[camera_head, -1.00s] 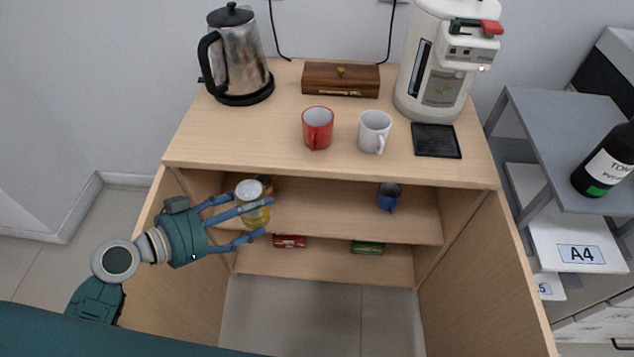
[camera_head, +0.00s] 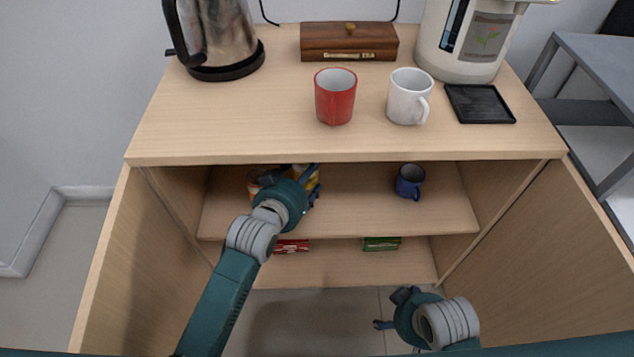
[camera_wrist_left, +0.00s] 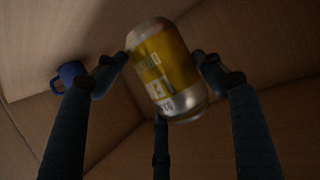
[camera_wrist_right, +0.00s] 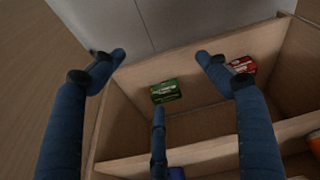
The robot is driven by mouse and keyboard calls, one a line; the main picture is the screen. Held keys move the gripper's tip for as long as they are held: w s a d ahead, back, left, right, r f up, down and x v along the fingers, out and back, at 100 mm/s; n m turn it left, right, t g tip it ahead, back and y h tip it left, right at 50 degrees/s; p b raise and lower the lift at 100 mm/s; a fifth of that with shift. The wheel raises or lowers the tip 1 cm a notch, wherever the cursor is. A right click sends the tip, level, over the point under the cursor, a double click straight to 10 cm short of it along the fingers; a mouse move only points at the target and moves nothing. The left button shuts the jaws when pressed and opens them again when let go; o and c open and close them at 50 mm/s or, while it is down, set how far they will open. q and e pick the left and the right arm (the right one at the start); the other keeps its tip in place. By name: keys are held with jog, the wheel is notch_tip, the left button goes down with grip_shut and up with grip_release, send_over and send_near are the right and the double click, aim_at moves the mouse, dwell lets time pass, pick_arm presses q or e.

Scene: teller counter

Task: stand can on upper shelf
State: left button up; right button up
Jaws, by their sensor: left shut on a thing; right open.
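A yellow and silver can (camera_wrist_left: 165,70) is between the fingers of my left gripper (camera_wrist_left: 165,75), which is shut on it. In the head view my left gripper (camera_head: 302,183) reaches into the open cabinet at the upper shelf (camera_head: 350,205), left of centre. It hides most of the can (camera_head: 313,179) there. I cannot tell whether the can touches the shelf. My right gripper (camera_head: 393,310) is open and empty, low in front of the cabinet. In the right wrist view its spread fingers (camera_wrist_right: 160,72) have nothing between them.
A blue mug (camera_head: 409,182) stands right on the upper shelf. An orange-brown item (camera_head: 255,184) is partly hidden left of my gripper. A red box (camera_head: 291,246) and green box (camera_head: 381,243) lie on the lower shelf. Red (camera_head: 335,97) and white (camera_head: 408,97) mugs stand on top.

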aim_at(308, 186)
pick_arm(q)
notch_tip(308, 186, down, 5)
jog(key=shift+f+b, duration=0.2)
jog(key=shift+b, duration=0.6)
notch_tip(308, 186, down, 3)
jog(key=shift+r+b, duration=0.1)
jog(key=shift+b, duration=0.4)
jog(key=o, duration=1.2)
jog(key=shift+s, duration=0.1)
pick_arm(e)
jog(key=v, duration=0.6)
jog(key=shift+r, duration=0.15)
pick_arm(q)
jog(key=shift+a, duration=0.1)
pick_arm(e)
jog(key=shift+w+d, duration=0.1)
